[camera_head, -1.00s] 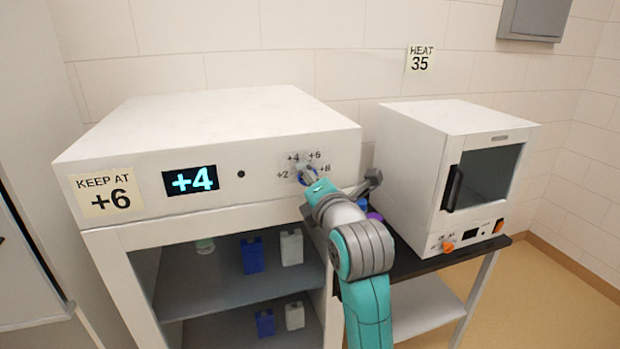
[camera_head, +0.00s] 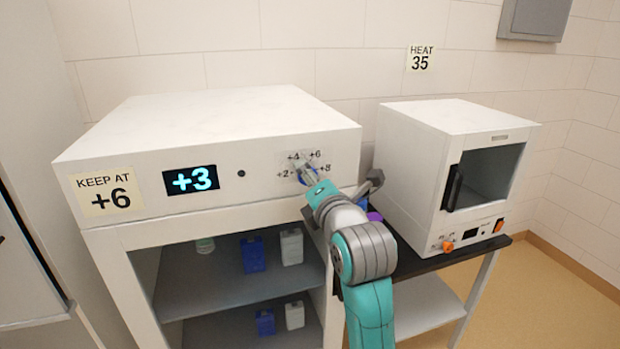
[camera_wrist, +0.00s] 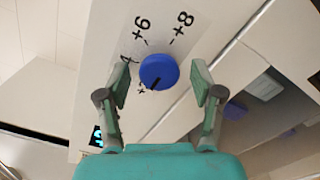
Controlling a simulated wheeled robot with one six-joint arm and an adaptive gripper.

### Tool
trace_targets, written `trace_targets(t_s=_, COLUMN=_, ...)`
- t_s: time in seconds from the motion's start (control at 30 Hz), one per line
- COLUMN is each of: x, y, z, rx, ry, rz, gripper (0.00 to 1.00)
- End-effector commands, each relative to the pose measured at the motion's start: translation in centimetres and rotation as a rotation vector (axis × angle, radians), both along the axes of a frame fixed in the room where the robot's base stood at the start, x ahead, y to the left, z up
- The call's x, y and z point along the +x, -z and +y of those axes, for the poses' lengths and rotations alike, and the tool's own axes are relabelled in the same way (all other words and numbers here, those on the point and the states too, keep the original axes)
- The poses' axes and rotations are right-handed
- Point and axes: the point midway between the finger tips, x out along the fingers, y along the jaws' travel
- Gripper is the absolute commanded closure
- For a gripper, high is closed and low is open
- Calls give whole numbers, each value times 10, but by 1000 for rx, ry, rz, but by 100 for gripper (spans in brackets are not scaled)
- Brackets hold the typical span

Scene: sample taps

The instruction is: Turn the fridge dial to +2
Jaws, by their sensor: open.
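The blue fridge dial (camera_wrist: 158,71) is on the white fridge (camera_head: 220,115) front, partly hidden by my gripper in the head view. The dial's dark pointer line aims lower left in the wrist view, on the side of the partly hidden +4 and +2 marks, away from +6 and +8. The fridge display (camera_head: 191,180) reads +3. My gripper (camera_wrist: 160,82) is open, with one finger on each side of the dial and a visible gap at both sides. It also shows at the dial in the head view (camera_head: 307,172).
A sign (camera_head: 105,191) on the fridge reads KEEP AT +6. A white heating cabinet (camera_head: 420,150) stands close to the right, under a HEAT 35 sign (camera_head: 421,58). Blue and white containers stand on the fridge shelves below.

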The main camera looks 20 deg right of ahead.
Motion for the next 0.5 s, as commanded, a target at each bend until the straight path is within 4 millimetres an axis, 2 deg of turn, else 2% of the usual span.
trace_targets(t_s=0.3, x=-48, y=1, z=0, rx=0, ry=0, rz=0, gripper=34)
trace_targets(t_s=0.5, x=-66, y=1, z=0, rx=0, ry=1, rz=1, gripper=34)
